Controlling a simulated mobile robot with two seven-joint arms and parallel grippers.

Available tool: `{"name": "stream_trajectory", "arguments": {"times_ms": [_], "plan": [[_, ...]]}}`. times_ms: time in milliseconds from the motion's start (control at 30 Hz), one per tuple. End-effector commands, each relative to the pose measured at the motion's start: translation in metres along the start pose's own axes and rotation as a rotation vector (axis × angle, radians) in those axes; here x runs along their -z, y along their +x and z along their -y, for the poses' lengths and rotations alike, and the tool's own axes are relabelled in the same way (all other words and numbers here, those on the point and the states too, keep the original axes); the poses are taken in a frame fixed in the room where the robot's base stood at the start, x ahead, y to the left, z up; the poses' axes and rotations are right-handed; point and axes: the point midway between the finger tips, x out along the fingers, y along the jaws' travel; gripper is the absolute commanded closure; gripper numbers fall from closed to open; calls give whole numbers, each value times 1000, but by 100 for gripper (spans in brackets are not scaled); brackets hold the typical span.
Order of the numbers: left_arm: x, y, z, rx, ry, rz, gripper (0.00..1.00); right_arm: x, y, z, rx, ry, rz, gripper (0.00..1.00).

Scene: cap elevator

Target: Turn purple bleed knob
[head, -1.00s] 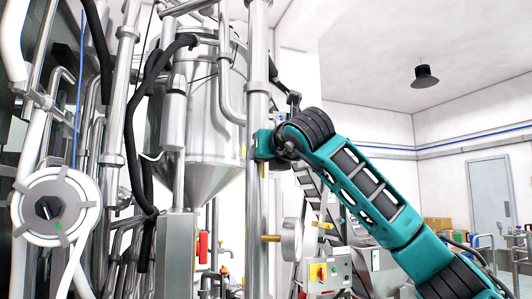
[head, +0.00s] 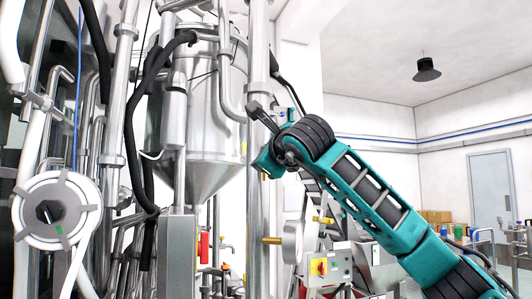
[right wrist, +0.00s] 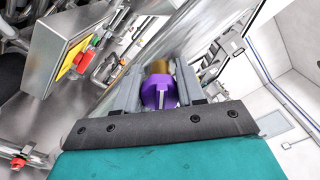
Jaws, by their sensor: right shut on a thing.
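The purple bleed knob (right wrist: 160,93) shows in the middle of the right wrist view, with a brass stem (right wrist: 160,67) behind it. My right gripper (right wrist: 159,78) has its two grey fingers on either side of the knob and is shut on it. In the head view my right gripper (head: 265,163) is at the upright steel pipe. The knob cannot be made out there. My left gripper is not in view.
A large steel tank (head: 210,130) stands behind the pipe. A round gauge (head: 293,240) and a control box with a red button (head: 325,270) are below my right arm. A white hose reel (head: 50,212) is at the left.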

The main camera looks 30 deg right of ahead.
Motion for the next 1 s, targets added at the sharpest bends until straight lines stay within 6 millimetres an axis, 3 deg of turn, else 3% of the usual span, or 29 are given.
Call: {"name": "stream_trajectory", "arguments": {"times_ms": [600, 1000], "plan": [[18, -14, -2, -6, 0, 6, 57, -2, -1, 1, 5, -581, 3, 92], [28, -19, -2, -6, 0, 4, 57, 0, -1, -1, 5, -856, 2, 92]]}}
